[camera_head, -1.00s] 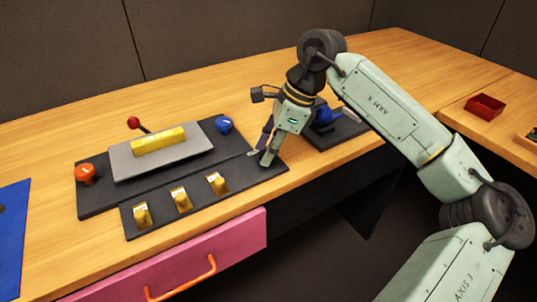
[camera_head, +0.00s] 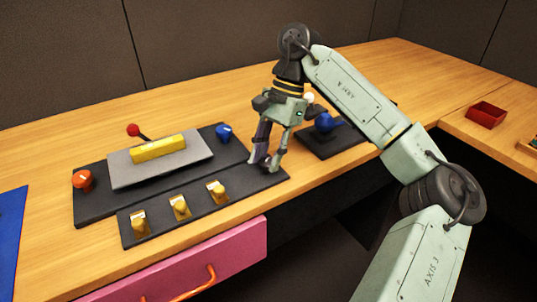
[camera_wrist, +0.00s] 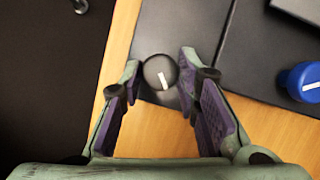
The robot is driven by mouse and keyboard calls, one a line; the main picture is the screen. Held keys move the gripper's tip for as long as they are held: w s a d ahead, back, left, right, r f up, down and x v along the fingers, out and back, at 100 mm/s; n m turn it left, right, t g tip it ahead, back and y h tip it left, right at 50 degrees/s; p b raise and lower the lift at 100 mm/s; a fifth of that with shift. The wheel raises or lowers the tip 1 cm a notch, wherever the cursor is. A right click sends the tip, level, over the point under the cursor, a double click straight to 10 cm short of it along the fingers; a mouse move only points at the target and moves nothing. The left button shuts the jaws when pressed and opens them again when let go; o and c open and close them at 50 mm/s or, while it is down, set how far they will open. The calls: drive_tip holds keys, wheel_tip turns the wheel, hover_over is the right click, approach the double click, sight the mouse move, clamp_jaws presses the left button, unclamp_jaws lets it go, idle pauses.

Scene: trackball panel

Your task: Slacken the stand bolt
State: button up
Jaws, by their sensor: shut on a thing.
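A round black knob with a white line (camera_wrist: 160,72) sits on the right end of the dark front panel strip (camera_head: 245,186). It is probably the stand bolt, but no label shows. My gripper (camera_head: 264,163) is low over that end of the strip, with its two fingers pointing down. In the wrist view my gripper (camera_wrist: 160,62) has one fingertip on each side of the black knob and is shut on it. In the head view the fingers mostly hide the knob. The white line is slightly tilted in the wrist view.
A blue knob (camera_head: 224,132), an orange knob (camera_head: 82,180), a yellow bar (camera_head: 158,148) and a red-ball lever (camera_head: 133,130) are on the panel behind. Several yellow switches (camera_head: 180,207) line the strip. A blue trackball (camera_head: 324,122) stands right. A pink drawer (camera_head: 205,262) is below.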

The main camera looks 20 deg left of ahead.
drive_tip(key=shift+n, duration=0.4)
drive_tip(key=o, duration=1.1)
drive_tip(key=shift+o, duration=0.2)
drive_tip(key=shift+r, duration=0.1)
drive_tip(key=v, duration=1.1)
drive_tip(key=shift+w+r, duration=0.25)
drive_tip(key=shift+r, duration=0.15)
drive_tip(key=shift+a, duration=0.15)
